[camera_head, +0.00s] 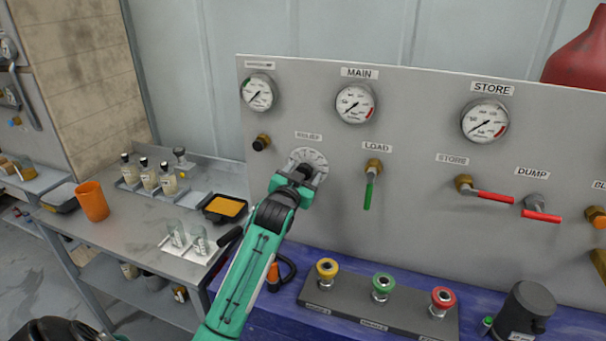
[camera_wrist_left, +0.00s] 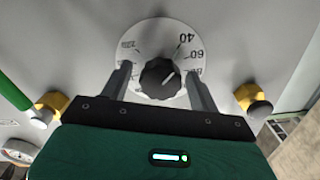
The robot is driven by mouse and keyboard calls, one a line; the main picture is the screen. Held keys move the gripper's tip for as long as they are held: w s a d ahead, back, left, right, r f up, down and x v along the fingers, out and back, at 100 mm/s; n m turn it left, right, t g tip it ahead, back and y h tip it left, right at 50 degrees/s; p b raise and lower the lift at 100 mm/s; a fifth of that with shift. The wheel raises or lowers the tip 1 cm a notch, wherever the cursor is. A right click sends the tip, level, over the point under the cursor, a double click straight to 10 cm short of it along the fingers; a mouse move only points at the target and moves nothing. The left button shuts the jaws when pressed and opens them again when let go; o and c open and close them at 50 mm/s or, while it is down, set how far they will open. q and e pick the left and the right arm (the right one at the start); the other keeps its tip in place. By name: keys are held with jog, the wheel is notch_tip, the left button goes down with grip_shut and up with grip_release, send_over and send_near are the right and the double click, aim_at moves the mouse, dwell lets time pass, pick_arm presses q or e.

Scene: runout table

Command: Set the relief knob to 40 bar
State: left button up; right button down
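The relief knob (camera_wrist_left: 158,79) is black and round, on a white dial plate (camera_head: 308,156) under the RELIEF label (camera_head: 308,135). My left gripper (camera_head: 303,173) is at the knob and hides most of it in the head view. In the left wrist view its fingers (camera_wrist_left: 160,74) stand either side of the knob, with a gap on both sides, so it is open around the knob. The dial's 40 and 60 show at the upper right; a further number is partly hidden by the right finger. A pale mark on the knob points to the upper right; its exact reading is unclear. My right gripper is out of view.
The MAIN gauge (camera_head: 355,103) and STORE gauge (camera_head: 485,121) are above. The LOAD valve's green lever (camera_head: 369,195) hangs close right of the gripper. A dark fitting (camera_head: 262,142) is at the upper left.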

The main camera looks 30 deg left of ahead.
pick_arm(q)
jog(key=shift+s, duration=0.15)
jog(key=b+v, duration=0.3)
jog(key=v, duration=1)
jog(key=shift+s+b, duration=0.3)
jog(key=shift+b, duration=0.05)
